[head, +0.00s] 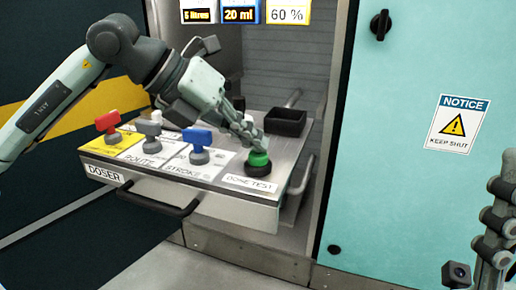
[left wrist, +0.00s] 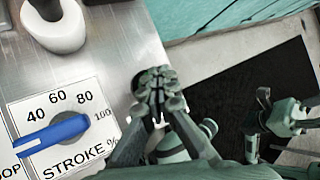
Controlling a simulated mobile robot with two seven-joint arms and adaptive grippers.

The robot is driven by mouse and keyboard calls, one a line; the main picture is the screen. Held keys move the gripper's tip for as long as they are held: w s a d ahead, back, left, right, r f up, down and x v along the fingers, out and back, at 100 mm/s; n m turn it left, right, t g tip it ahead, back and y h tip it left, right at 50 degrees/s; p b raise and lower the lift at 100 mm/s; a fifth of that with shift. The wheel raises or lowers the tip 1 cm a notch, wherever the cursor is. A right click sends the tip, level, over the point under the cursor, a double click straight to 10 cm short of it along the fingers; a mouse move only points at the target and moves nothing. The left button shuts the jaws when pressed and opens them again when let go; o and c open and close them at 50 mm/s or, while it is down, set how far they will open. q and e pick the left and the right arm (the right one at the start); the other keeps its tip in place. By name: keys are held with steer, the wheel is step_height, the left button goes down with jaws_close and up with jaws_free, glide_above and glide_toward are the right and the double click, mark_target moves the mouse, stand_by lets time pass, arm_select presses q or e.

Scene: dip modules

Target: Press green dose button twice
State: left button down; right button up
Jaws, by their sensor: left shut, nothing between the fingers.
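The green dose button (head: 258,160) stands on a dark base at the right front of the doser panel (head: 212,178), behind the "DOSE TEST" label (head: 249,184). My left gripper (head: 260,146) reaches down from the upper left with its fingers shut and empty. Its tips are at the top of the button; whether they touch it I cannot tell. My right gripper (head: 494,232) is partly in view at the right edge, far from the panel.
A red knob (head: 108,122), a grey knob (head: 149,129) and a blue knob (head: 198,140) stand left of the button. A black open box (head: 286,122) sits behind it. A black handle (head: 158,204) sticks out in front. A turquoise cabinet door (head: 410,190) stands at right.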

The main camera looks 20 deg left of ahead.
mark_target(253, 154)
arm_select(q)
steer(key=shift+r+p, duration=0.5)
steer(key=shift+r, duration=0.3)
step_height(253, 154, up, 5)
steer(key=p, duration=0.4)
steer(key=shift+r, duration=0.1)
stand_by(0.4)
